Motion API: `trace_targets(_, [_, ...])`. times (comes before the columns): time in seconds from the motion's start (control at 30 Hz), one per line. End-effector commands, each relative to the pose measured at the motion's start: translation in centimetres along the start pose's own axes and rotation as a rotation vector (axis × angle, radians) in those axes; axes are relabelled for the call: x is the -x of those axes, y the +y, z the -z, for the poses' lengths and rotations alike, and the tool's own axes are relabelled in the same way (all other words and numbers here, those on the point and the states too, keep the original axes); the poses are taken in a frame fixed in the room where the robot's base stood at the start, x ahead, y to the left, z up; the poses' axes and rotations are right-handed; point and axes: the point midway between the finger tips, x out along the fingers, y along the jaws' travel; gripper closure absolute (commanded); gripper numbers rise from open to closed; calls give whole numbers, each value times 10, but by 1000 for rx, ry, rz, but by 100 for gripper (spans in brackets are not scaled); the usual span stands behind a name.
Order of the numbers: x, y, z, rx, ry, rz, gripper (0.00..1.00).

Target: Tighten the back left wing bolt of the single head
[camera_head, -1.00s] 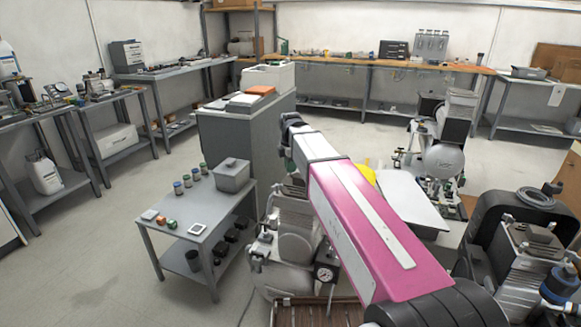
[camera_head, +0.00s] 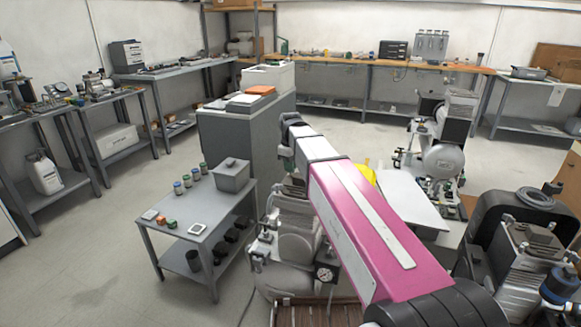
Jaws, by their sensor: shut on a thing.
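The compressor with the single head (camera_head: 295,222) stands at the lower middle, a silver-grey machine with a finned top, partly covered by my pink and white arm. Its pressure gauge (camera_head: 325,273) shows below the arm. My gripper (camera_head: 289,166) points down over the back left side of the head, at the far end of the arm. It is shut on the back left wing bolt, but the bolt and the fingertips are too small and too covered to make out. The head's other bolts are not clear.
A grey cart (camera_head: 205,215) with jars and a grey box stands left of the compressor. A grey cabinet (camera_head: 240,145) is behind it. Another compressor (camera_head: 440,155) stands at the back right, and a dark one (camera_head: 515,250) at the near right. Open floor lies at left.

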Motion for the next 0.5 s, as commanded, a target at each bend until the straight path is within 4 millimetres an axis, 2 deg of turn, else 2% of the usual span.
trace_targets(0.5, [1, 0, 0, -418, 1, -1, 100])
